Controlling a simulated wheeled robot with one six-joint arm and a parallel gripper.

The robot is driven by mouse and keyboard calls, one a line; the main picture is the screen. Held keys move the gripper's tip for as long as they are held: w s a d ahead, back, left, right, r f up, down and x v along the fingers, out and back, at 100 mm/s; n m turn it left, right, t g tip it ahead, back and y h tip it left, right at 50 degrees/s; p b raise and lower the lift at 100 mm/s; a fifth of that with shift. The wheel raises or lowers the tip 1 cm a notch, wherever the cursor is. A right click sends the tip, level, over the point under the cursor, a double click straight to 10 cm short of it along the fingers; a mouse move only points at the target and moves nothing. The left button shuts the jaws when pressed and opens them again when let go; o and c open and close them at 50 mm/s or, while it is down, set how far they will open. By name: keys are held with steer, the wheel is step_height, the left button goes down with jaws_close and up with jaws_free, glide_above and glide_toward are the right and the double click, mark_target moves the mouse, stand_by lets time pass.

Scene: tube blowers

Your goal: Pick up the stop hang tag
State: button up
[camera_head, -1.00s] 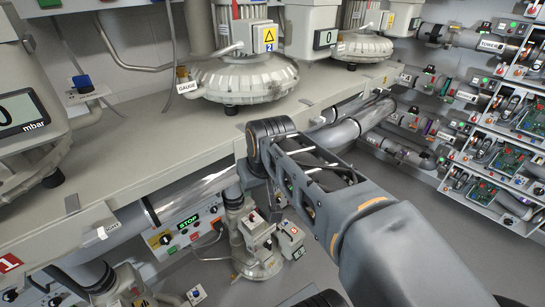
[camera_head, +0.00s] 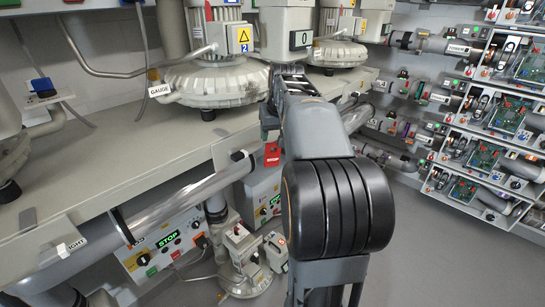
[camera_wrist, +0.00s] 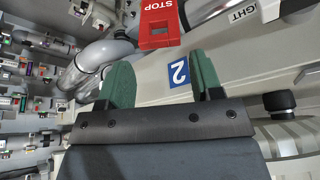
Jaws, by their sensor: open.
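The stop hang tag is a flat red tag with white lettering and a small rectangular opening near one end. In the head view the tag (camera_head: 272,155) hangs at the bench's front edge, just left of my arm. In the wrist view the tag (camera_wrist: 160,24) shows upside down at the top middle, partly cut off by the frame. My gripper (camera_wrist: 160,80) has two green finger pads set wide apart, with nothing between them. The tag lies beyond the fingertips, roughly centred on the gap, and apart from them. In the head view my arm hides most of the gripper.
A grey bench (camera_head: 120,155) carries blowers and a GAUGE label (camera_head: 159,90). Shelves of circuit boards (camera_head: 485,155) stand at the right. Grey floor (camera_head: 425,250) is open at lower right.

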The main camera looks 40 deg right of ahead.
mark_target(274, 145)
steer(key=shift+x, duration=3.55)
steer(key=shift+s, duration=0.15)
steer(key=c, duration=0.6)
steer(key=shift+r, duration=0.15)
steer(key=shift+s, duration=0.3)
steer(key=s+a+b, duration=0.1)
steer(key=s+a, duration=0.1)
steer(key=s, duration=0.3)
steer(key=s+a+b, duration=0.1)
steer(key=s+a, duration=0.1)
steer(key=s, duration=0.4)
steer(key=s+a+b, duration=0.2)
steer(key=s, duration=0.3)
steer(key=shift+s+r, duration=0.1)
steer(key=shift+s, duration=0.15)
